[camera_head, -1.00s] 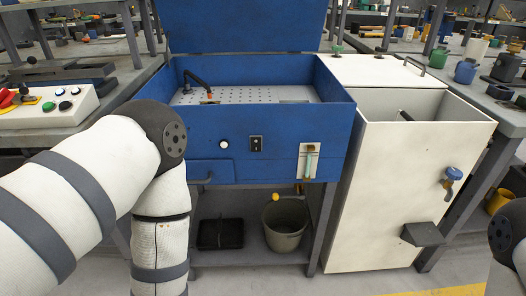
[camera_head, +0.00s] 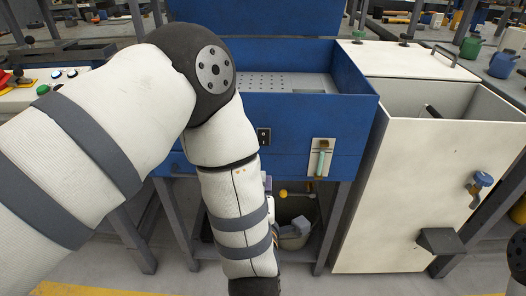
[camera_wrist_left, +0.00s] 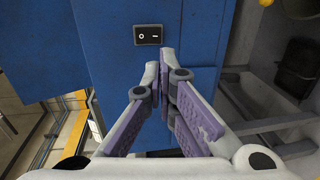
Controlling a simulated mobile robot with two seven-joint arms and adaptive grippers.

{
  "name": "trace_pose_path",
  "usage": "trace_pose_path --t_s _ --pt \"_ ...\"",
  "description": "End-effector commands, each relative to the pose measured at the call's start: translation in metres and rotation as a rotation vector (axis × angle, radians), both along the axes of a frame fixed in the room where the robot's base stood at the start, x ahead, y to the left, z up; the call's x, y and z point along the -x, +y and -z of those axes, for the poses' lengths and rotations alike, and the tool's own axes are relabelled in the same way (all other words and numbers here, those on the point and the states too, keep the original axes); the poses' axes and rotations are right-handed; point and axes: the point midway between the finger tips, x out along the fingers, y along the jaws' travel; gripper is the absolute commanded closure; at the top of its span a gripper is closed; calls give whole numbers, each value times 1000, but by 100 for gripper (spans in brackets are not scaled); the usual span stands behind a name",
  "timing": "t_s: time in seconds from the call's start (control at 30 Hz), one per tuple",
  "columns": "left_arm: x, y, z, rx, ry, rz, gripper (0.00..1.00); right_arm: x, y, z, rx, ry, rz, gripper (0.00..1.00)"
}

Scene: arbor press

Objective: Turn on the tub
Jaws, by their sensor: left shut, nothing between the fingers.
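The blue tub (camera_head: 345,110) stands ahead with its lid raised and a perforated plate inside. A black rocker switch marked O and a dash sits on its front panel; in the head view the switch (camera_head: 264,136) shows just right of my left arm. In the left wrist view the switch (camera_wrist_left: 147,34) is just beyond the fingertips of my left gripper (camera_wrist_left: 159,62). This gripper is shut and empty, with purple pads, in front of the blue panel; contact cannot be told. In the head view my arm hides most of it. My right gripper is not in view.
A lever in a pale plate (camera_head: 322,158) is right of the switch. A bucket (camera_head: 294,241) is under the tub. A control box (camera_head: 85,74) is at the left.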

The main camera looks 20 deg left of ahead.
Motion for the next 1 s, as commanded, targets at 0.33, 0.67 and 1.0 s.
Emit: trace_pose_path --t_s 0.33,0.67,1.0 --pt "-72 21 13 -1 1 -1 100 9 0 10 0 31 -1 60" --pt "-114 33 18 -1 1 1 100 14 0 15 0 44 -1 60" --pt "-117 33 17 0 1 2 100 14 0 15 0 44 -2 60"
